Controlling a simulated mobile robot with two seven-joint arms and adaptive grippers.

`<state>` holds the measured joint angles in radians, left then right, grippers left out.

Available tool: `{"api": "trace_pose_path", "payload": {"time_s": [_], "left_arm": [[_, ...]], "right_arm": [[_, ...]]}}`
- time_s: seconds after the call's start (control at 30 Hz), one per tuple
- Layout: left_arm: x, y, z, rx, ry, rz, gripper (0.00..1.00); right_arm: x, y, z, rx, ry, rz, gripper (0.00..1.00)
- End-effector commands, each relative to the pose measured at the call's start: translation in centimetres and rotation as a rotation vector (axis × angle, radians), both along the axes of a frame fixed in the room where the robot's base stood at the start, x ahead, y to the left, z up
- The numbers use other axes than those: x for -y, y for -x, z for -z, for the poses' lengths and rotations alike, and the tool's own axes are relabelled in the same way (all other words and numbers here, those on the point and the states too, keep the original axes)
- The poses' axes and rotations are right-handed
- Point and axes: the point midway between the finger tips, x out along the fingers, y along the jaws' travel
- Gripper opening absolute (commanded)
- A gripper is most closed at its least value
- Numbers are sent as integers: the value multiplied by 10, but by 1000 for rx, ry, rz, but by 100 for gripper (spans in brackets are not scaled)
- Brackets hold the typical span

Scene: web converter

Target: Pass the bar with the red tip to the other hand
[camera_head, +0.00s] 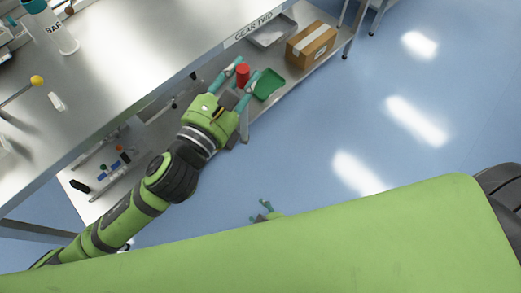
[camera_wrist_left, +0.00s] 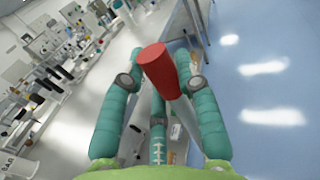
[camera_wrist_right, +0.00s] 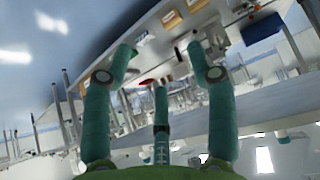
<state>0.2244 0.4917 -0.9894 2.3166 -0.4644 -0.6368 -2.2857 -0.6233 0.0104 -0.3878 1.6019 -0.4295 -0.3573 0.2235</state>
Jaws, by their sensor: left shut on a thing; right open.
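The bar's red tip (camera_head: 243,74) stands between the fingers of my left gripper (camera_head: 240,77), in front of the table edge. In the left wrist view the red tip (camera_wrist_left: 157,64) points up toward the camera, with the bar's grey shaft (camera_wrist_left: 181,112) below it. My left gripper (camera_wrist_left: 160,72) is shut on the bar, and its fingers hide part of it. My right gripper (camera_head: 263,208) shows small at the lower middle of the head view, well apart from the bar and partly hidden by my green body. In the right wrist view my right gripper (camera_wrist_right: 163,55) has its fingers spread, with nothing held.
A steel table (camera_head: 130,60) fills the upper left. Its lower shelf holds a cardboard box (camera_head: 311,44), a green tray (camera_head: 268,84) and a grey tray (camera_head: 272,32). Open blue floor (camera_head: 420,120) lies to the right.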

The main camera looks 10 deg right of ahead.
Motion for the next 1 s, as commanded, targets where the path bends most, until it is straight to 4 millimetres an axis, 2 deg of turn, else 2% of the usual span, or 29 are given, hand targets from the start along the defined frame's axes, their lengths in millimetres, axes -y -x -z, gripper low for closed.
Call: {"api": "trace_pose_path", "payload": {"time_s": [0.03, 0.23, 0.4, 0.5, 0.6, 0.7, 0.87, 1.0], "left_arm": [[0, 0, 0, 1, 1, 0, 0], [0, 0, 0, 1, 1, 0, 0], [0, 0, 0, 1, 1, 0, 0], [0, 0, 0, 1, 1, 0, 0], [0, 0, 0, 1, 1, 0, 0], [0, 0, 0, 1, 1, 0, 0], [0, 0, 0, 1, 1, 0, 0], [0, 0, 0, 1, 1, 0, 0]], "right_arm": [[-9, -9, -26, 47, -20, 7, 58], [-24, -41, -130, 225, -83, 69, 58], [-16, -60, -214, 356, -129, 150, 58], [-7, -65, -251, 411, -149, 194, 58], [1, -69, -277, 449, -161, 226, 58], [6, -71, -290, 469, -166, 246, 58], [7, -79, -292, 480, -169, 252, 58], [4, -97, -285, 483, -169, 250, 58]]}}
